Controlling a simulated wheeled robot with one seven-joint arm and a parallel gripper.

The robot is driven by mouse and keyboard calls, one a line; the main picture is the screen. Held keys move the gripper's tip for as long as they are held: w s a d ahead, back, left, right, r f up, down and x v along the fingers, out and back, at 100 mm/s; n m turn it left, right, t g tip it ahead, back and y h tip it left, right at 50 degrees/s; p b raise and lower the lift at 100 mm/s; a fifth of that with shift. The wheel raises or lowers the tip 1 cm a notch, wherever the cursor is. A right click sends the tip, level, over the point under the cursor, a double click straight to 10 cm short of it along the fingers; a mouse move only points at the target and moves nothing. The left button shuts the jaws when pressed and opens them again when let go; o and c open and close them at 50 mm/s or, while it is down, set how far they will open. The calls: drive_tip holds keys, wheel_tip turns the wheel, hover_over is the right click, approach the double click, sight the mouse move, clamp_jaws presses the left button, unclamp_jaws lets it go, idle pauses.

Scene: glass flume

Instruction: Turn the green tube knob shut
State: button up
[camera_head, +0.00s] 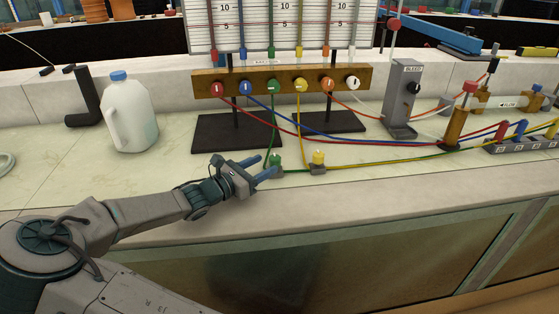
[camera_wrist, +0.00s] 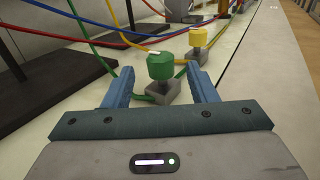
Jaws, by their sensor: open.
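The green tube knob (camera_wrist: 161,66) stands upright on a small grey block on the green tube, with a pale mark on its top edge. It also shows in the head view (camera_head: 276,161), just beyond my gripper's fingers. My gripper (camera_head: 263,166) reaches in low over the counter with its blue fingers open. In the wrist view the open fingers (camera_wrist: 160,85) stand left and right of the knob, which appears a little ahead of the fingertips. I see no contact between them. The knob's far side is hidden.
A yellow knob (camera_head: 318,158) on its own block stands close to the right of the green one. Red, blue and yellow tubes (camera_head: 385,143) run behind. A manifold rack (camera_head: 283,82) on black bases stands further back. A white jug (camera_head: 129,113) is left.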

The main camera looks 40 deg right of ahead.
sight(279, 157)
drive_tip(key=d+b, duration=0.1)
drive_tip(key=d, duration=0.6)
drive_tip(key=shift+w+d, duration=0.1)
drive_tip(key=shift+w, duration=0.05)
drive_tip(key=shift+b, duration=0.3)
drive_tip(key=c, duration=1)
